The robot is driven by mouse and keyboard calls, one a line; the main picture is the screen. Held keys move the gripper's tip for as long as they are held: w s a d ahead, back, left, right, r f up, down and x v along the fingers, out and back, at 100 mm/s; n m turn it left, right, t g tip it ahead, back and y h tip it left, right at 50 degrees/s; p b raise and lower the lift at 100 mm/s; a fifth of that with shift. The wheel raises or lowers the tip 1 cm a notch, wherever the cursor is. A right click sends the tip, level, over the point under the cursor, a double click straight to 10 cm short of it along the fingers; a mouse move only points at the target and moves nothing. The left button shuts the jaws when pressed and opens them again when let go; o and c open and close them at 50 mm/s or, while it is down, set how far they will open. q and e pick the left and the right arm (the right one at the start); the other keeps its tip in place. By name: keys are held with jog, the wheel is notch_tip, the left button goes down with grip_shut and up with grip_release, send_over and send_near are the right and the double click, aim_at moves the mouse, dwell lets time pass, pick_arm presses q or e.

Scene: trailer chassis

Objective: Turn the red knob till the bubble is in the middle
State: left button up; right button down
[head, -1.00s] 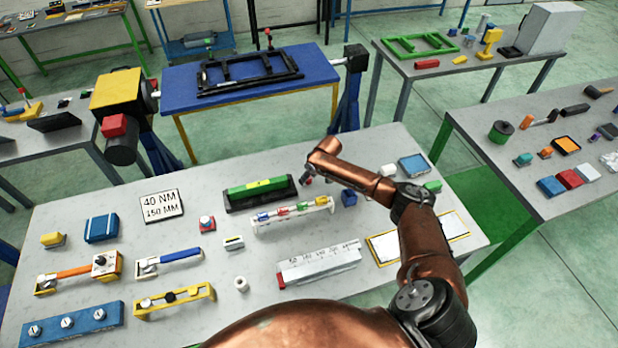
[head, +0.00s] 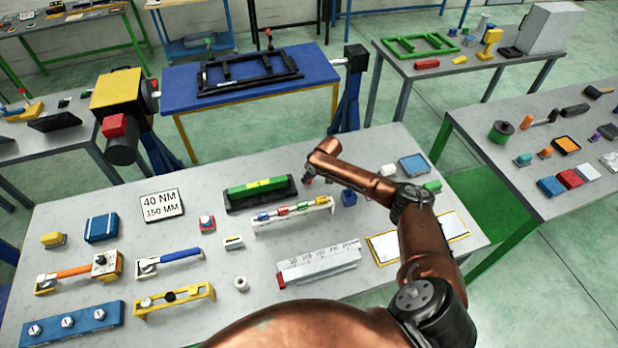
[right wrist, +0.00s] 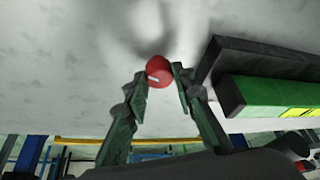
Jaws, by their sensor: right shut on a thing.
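The red knob (right wrist: 157,71) shows in the right wrist view as a short round cap with a white line across its face. My right gripper (right wrist: 160,84) is shut on it, one dark green finger on each side. In the head view the right gripper (head: 308,181) is at the right end of the level, and the knob is hard to make out there. The green level (head: 246,190) lies in a black holder on the grey table; part of it also shows in the right wrist view (right wrist: 262,93). Its yellow vial (head: 266,184) is too small to tell where the bubble is. My left gripper is out of view.
A rack (head: 268,226) with several coloured pieces stands just in front of the level. A blue block (head: 349,198) sits right of my gripper. A sign (head: 161,205) reading "40 NM 150 MM" lies to the left. Several other tools cover the table's front.

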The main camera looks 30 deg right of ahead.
jog(key=n+b, duration=0.1)
jog(key=n+y+b, duration=0.1)
jog(key=n, duration=0.1)
jog(key=shift+d+f, duration=0.1)
jog(key=shift+f, duration=0.1)
jog(key=shift+r+n+g+y+b, duration=0.15)
jog(key=shift+n+g+y+b, duration=0.15)
jog(key=shift+n+b, duration=0.45)
jog(key=c, duration=1.6)
grip_release()
jog(key=shift+r, duration=0.2)
jog(key=v, duration=1.1)
jog(key=shift+d+r, duration=0.1)
jog(key=shift+r, duration=0.25)
